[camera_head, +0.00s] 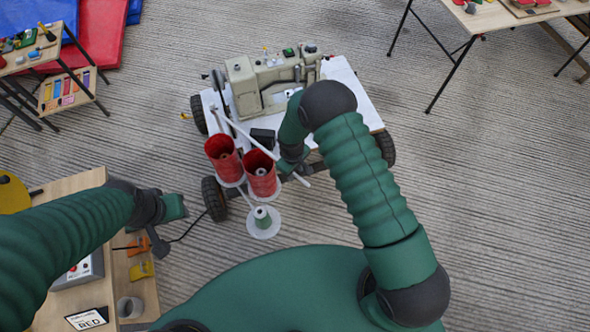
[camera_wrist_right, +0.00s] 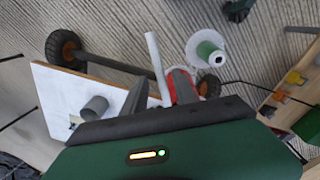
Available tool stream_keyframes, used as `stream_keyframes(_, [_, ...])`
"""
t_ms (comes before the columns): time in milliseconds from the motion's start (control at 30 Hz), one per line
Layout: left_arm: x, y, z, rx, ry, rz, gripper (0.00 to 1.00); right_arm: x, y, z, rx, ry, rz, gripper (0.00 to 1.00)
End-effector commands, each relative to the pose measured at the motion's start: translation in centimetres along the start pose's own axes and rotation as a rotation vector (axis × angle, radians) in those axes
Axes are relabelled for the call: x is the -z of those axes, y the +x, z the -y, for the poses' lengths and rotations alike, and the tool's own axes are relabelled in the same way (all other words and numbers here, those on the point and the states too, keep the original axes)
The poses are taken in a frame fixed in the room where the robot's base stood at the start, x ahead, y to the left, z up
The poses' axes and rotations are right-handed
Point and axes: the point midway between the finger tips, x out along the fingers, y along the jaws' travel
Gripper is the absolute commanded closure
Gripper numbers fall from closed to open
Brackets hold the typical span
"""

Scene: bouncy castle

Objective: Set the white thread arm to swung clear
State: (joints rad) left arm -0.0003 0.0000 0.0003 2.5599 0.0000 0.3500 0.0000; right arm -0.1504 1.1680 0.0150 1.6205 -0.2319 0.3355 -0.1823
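The white thread arm (camera_head: 250,137) is a thin white rod. In the head view it slants across the cart's front, from the upper left down to a free end right of the red cones. My right gripper (camera_head: 291,172) is low at the cart's front edge, beside the rod. In the right wrist view its two fingers (camera_wrist_right: 158,88) stand apart, and the white rod (camera_wrist_right: 154,60) shows in the gap between them; contact cannot be told. My left gripper (camera_head: 176,207) is left of the cart, away from the rod; its fingers are not clear.
Two red thread cones (camera_head: 223,156) and a green spool on a white disc (camera_head: 263,223) stand close by my right gripper. A beige sewing machine (camera_head: 265,83) sits on the white wheeled cart (camera_head: 347,80). A wooden table (camera_head: 72,188) is at left.

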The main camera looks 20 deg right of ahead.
Motion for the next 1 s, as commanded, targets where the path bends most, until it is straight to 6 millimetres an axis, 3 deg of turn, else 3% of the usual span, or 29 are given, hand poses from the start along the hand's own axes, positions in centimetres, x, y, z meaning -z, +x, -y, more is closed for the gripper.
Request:
stream_keyframes(233, [-0.01,0.01,0.03,0.0,-0.001,0.0,0.64,0.03,0.12,-0.12,0.001,-0.001,-0.002,0.67])
stream_keyframes(500, [-0.01,0.01,0.01,0.0,0.0,0.0,0.64,-0.05,0.11,-0.15,0.002,-0.001,-0.001,1.0])
stream_keyframes(1000, [-0.01,0.0,0.02,0.0,-0.001,0.0,0.64,-0.16,0.12,-0.08,0.002,0.0,0.003,1.0])
